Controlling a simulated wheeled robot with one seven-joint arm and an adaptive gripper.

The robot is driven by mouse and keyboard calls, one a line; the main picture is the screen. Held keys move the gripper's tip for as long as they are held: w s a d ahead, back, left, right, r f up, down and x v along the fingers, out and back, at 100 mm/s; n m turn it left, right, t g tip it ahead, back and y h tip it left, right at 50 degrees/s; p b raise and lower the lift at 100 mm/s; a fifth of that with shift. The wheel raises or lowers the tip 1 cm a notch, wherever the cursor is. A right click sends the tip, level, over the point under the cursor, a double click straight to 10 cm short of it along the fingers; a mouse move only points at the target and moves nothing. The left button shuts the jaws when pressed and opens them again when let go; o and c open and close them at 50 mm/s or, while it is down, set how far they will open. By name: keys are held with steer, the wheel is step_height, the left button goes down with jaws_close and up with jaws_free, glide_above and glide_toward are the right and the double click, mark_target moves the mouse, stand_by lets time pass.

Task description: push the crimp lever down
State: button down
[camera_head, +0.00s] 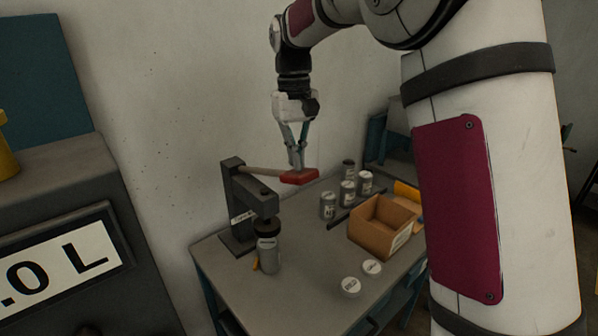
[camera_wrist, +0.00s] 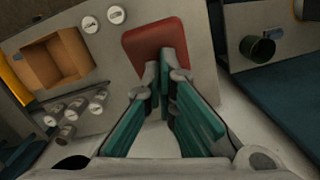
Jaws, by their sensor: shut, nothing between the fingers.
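The crimp press (camera_head: 238,207) is a dark grey stand at the table's back left. Its crimp lever (camera_head: 264,173) is a pale bar running right from the top of the stand to a red handle (camera_head: 300,176), roughly level. A grey can (camera_head: 267,254) stands under the press head. My gripper (camera_head: 296,165) points down with its fingers shut and empty, the tips at the top of the red handle. In the wrist view the fingertips (camera_wrist: 164,68) overlap the red handle (camera_wrist: 158,38); whether they touch it I cannot tell.
An open cardboard box (camera_head: 382,226) stands on the table (camera_head: 312,284) to the right. Several cans (camera_head: 347,193) stand behind it, and two round lids (camera_head: 351,286) lie in front. A grey cabinet (camera_head: 62,180) is at the left.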

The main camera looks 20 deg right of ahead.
mark_target(298, 174)
steer(key=shift+f, duration=2.25)
steer(key=w+b, duration=0.1)
steer(key=w+r+b, duration=0.1)
steer(key=w, duration=0.1)
steer(key=shift+a, duration=0.15)
steer(key=shift+r, duration=0.1)
step_height(298, 174, up, 12)
steer(key=w, duration=0.1)
steer(key=shift+w, duration=0.1)
